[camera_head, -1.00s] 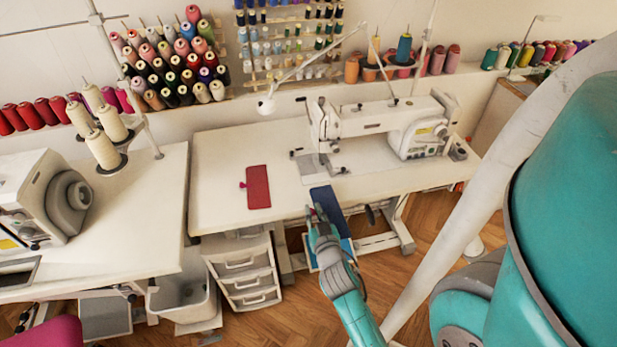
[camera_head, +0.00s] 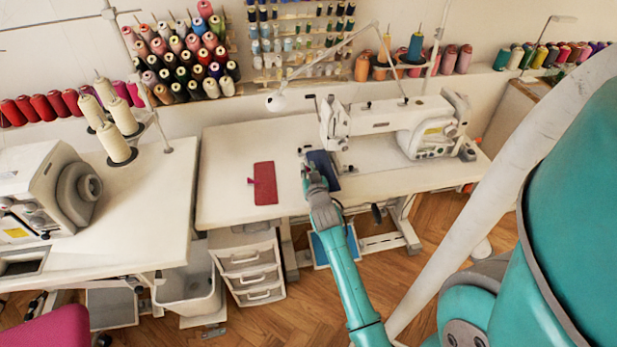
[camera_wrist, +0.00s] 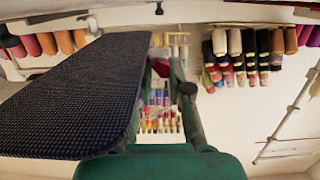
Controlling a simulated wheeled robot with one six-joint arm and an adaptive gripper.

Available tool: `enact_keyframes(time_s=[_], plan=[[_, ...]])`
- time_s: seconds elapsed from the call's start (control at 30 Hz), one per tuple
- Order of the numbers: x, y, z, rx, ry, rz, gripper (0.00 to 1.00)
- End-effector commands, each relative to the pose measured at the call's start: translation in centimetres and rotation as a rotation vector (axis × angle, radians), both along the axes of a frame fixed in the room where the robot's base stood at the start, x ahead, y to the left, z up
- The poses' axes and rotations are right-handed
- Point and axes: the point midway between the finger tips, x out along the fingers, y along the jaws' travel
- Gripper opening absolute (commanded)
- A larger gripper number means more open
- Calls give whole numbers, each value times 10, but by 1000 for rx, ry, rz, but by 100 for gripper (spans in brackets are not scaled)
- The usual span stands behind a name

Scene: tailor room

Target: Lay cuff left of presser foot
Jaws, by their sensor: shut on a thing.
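A dark navy cuff (camera_head: 324,164) is held at the sewing machine, over the table's work area. My gripper (camera_head: 311,178) is shut on its left side and near end. The cuff fills the left of the wrist view (camera_wrist: 75,95), flat and finely textured, next to my gripper's fingers (camera_wrist: 160,80). The sewing machine (camera_head: 375,118) stands behind and to the right, and its presser foot area (camera_head: 340,165) is close to the cuff's right edge. The foot itself is too small to make out. I cannot tell whether the cuff touches the table.
A red cloth piece (camera_head: 265,184) lies flat on the white sewing table (camera_head: 228,160), left of the cuff. A drawer unit (camera_head: 250,265) stands below the front edge. The table's left part is otherwise clear.

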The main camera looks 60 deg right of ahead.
Motion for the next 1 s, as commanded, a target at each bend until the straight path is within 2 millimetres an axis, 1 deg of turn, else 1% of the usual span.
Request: enact_keyframes(time_s=[0.03,0.1,0.2,0.3,0.63,0.67,0.7,0.73,0.77,1.0], plan=[[-1,1,-10,2,2,0,0],[-1,1,-21,2,3,0,0],[-1,1,-31,0,1,0,0],[-1,1,-35,1,0,0,0],[-1,1,-37,1,1,0,0],[-1,1,-37,0,0,0,24],[-1,1,-37,0,0,0,34],[-1,1,-37,0,0,0,41],[-1,1,-37,0,0,0,44],[-1,1,-36,1,-1,0,44]])
